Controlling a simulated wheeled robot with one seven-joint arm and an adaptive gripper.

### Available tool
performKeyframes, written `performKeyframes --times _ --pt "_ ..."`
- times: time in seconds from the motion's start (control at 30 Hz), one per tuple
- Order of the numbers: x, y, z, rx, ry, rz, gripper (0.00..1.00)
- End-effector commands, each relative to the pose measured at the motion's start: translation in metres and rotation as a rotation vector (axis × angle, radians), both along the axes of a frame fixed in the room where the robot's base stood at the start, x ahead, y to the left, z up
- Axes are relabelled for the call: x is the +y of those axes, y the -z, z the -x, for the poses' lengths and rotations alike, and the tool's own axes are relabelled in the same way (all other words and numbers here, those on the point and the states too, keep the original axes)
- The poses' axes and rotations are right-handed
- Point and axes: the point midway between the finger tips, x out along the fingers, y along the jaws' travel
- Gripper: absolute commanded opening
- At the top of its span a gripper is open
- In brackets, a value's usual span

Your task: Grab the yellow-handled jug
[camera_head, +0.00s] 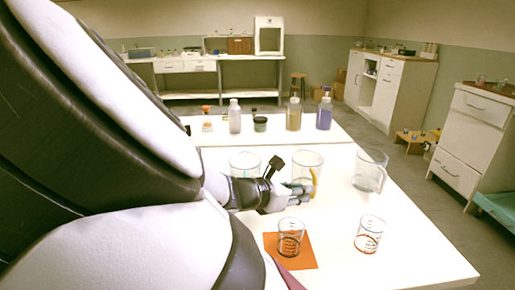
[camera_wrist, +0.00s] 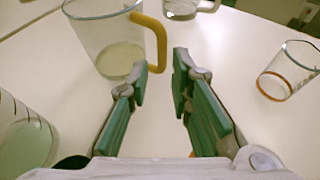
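The yellow-handled jug (camera_head: 304,167) is a clear glass jug on the white table, in the middle of a row of three jugs. In the wrist view its glass body (camera_wrist: 106,40) holds a little pale liquid, and its yellow handle (camera_wrist: 158,42) points right. My gripper (camera_head: 299,188) reaches to the handle's side of the jug. In the wrist view my gripper (camera_wrist: 165,60) is open, with its green-padded fingers apart. The left fingertip is close to the lower end of the handle; I cannot tell whether they touch. Nothing is between the fingers.
A clear jug (camera_head: 370,172) stands right, and a greenish jug (camera_head: 240,160) stands left, close to my gripper. Two small beakers stand in front, one (camera_head: 291,240) on an orange mat (camera_head: 305,258), the other (camera_head: 368,236) to the right. Several bottles stand on the table behind.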

Motion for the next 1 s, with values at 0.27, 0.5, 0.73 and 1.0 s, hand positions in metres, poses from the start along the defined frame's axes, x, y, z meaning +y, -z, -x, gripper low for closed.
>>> performKeyframes --times 0.27,0.5,0.73,1.0 --pt "-0.017 0.008 -0.010 -0.001 0.004 -0.001 0.20" --pt "-0.043 0.019 -0.028 -0.001 0.003 -0.001 0.20" --pt "-0.050 0.021 -0.033 -0.001 0.001 -0.002 0.20" --pt "-0.050 0.020 -0.032 0.000 0.001 -0.003 0.00"
